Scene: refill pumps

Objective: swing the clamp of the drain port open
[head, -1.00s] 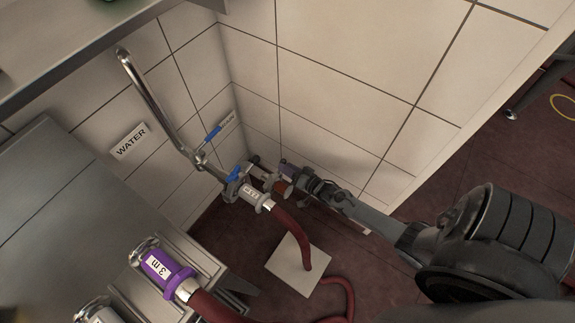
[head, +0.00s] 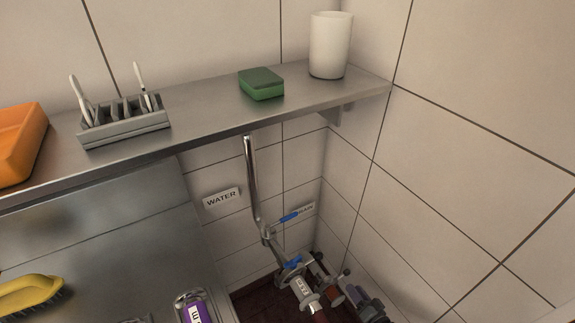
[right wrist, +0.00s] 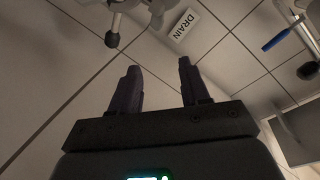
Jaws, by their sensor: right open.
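The drain port (head: 331,293) is at the lower middle of the head view, low in the wall corner and partly cut off by the frame edge. Its clamp, with a dark round knob (right wrist: 111,39), shows in part at the top left of the right wrist view, under the DRAIN label (right wrist: 184,24). I cannot tell whether the clamp is latched. My left gripper is not in view.
A steel shelf (head: 210,118) overhangs the corner, holding a green sponge (head: 261,84), a white cup (head: 330,45) and a rack (head: 125,125). A steel pipe (head: 252,180) and blue-handled valves (head: 289,217) stand left of the port. The tiled wall right of it is bare.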

